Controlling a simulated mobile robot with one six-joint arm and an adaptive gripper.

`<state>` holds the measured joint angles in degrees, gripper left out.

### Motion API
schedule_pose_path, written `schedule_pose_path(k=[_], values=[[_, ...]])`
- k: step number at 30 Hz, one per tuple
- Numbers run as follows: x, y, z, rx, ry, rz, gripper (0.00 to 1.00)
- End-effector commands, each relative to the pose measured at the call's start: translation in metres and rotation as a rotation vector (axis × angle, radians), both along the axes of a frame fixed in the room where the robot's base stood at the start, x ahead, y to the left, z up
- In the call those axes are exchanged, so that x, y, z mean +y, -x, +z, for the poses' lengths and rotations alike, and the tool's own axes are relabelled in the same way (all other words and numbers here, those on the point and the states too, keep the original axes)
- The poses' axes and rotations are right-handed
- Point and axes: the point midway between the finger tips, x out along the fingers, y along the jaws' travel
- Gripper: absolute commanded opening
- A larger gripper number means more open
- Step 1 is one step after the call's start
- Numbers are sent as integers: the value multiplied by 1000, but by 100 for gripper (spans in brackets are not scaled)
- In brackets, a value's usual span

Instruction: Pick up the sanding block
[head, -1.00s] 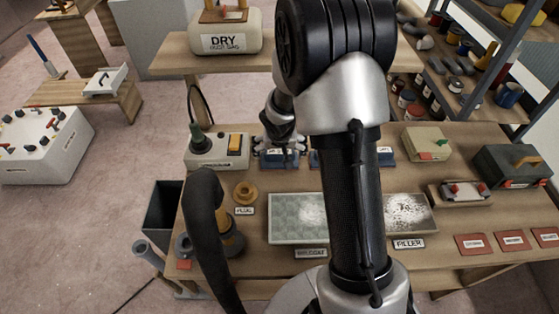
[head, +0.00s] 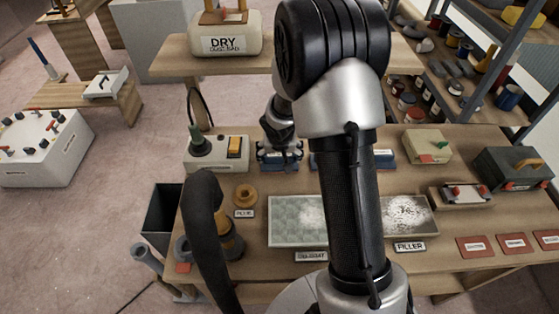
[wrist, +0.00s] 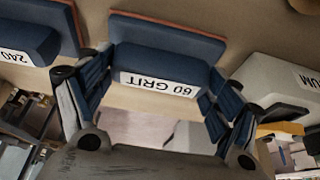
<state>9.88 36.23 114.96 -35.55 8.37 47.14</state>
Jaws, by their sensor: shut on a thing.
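The sanding block labelled 60 GRIT (wrist: 160,62) is dark blue with a thin reddish edge. It sits between the two fingers of my gripper (wrist: 158,88) in the wrist view, with a finger against each end. In the head view my gripper (head: 280,155) is at the back of the workbench, shut on this block, which the fingers largely hide. Whether the block is clear of the bench I cannot tell. A similar blue block labelled 240 (wrist: 30,40) lies beside it in the wrist view. Another blue block (head: 384,158) shows right of my arm in the head view.
A pale vacuum box (head: 217,152) with an orange switch stands close left of my gripper. Trays of white material, one labelled FILLER (head: 425,228), lie in front. A raised shelf (head: 180,60) with a DRY dust bag (head: 226,32) is behind.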

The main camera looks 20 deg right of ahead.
Motion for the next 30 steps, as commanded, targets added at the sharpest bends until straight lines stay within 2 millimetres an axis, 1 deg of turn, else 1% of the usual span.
schedule_pose_path(k=[2,8,11,14,18,22,24,27,30], values=[[0,0,0,0,0,0,55],[0,0,1,-1,0,0,55],[0,0,7,-2,1,0,55],[0,-1,23,-3,0,-1,55],[0,-1,53,-3,1,-1,55],[0,-1,78,-3,1,-1,55],[0,-1,87,-3,1,-1,55],[0,-1,97,-2,0,-1,55],[0,0,101,-1,0,0,55]])
